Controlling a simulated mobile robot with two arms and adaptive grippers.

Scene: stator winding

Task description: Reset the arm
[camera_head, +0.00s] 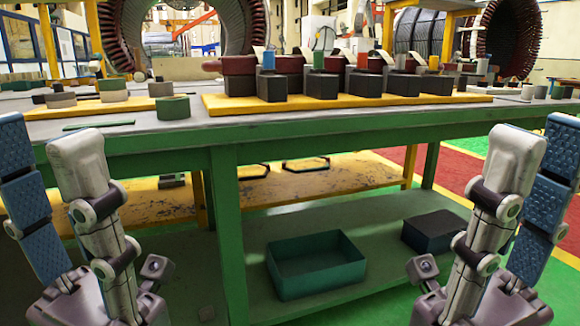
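My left gripper (44,140) is at the lower left, pointing up in front of the green workbench (330,130). Its grey finger and blue-padded finger stand apart with nothing between them. My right gripper (541,138) is at the lower right in a similar upright pose. Its grey finger and blue-padded finger are also apart, and it is empty. Both grippers are apart from the parts on the bench.
A yellow board (340,103) on the bench carries a row of dark blocks (321,84). A smaller board with green and grey round parts (173,107) is at left. A teal bin (315,268) and a dark box (434,231) sit on the lower shelf.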

